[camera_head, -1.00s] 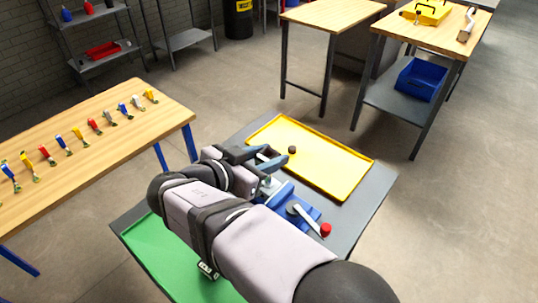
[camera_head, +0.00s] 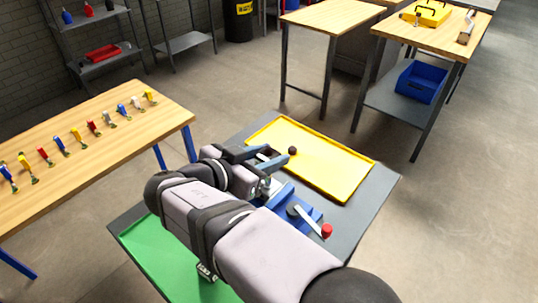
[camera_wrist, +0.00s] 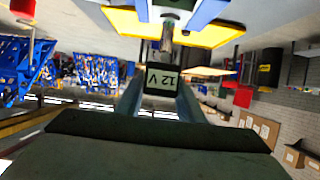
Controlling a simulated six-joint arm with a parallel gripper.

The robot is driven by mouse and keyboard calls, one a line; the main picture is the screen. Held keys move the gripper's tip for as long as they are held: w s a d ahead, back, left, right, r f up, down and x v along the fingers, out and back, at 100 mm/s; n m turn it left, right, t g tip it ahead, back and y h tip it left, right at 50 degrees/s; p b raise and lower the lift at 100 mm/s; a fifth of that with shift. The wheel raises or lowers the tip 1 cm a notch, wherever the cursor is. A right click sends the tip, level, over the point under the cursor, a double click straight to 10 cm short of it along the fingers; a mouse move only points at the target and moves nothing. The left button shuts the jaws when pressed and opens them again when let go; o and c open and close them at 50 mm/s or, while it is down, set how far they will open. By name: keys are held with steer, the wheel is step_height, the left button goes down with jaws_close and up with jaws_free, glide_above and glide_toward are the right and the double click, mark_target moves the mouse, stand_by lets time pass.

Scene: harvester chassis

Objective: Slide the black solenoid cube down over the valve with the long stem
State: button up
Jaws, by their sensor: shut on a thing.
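The black solenoid cube (camera_wrist: 163,78), with a white "12 V" label, is between the fingers of my gripper (camera_wrist: 160,95) in the wrist view. My gripper is shut on it. A silver valve stem (camera_wrist: 167,36) shows just beyond the cube, close in line with it; I cannot tell whether they touch. In the head view my gripper (camera_head: 277,169) is over the grey table, beside a blue fixture (camera_head: 307,214) with a pale lever and red knob. The cube cannot be made out there, and my arm hides much of the fixture.
A yellow tray (camera_head: 345,187) with a small dark round piece (camera_head: 292,150) lies beyond my gripper. A wooden table (camera_head: 110,150) at left holds several coloured valves. Grey tabletop is free at right.

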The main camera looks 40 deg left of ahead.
steer(key=shift+f+b, duration=1.5)
steer(key=shift+b, duration=0.85)
steer(key=shift+b, duration=1.05)
stand_by(0.8)
steer(key=shift+f+b, duration=1.4)
steer(key=shift+b, duration=0.2)
steer(key=o, duration=1.3)
steer(key=shift+c, duration=0.2)
steer(key=shift+s, duration=0.15)
steer(key=v, duration=0.7)
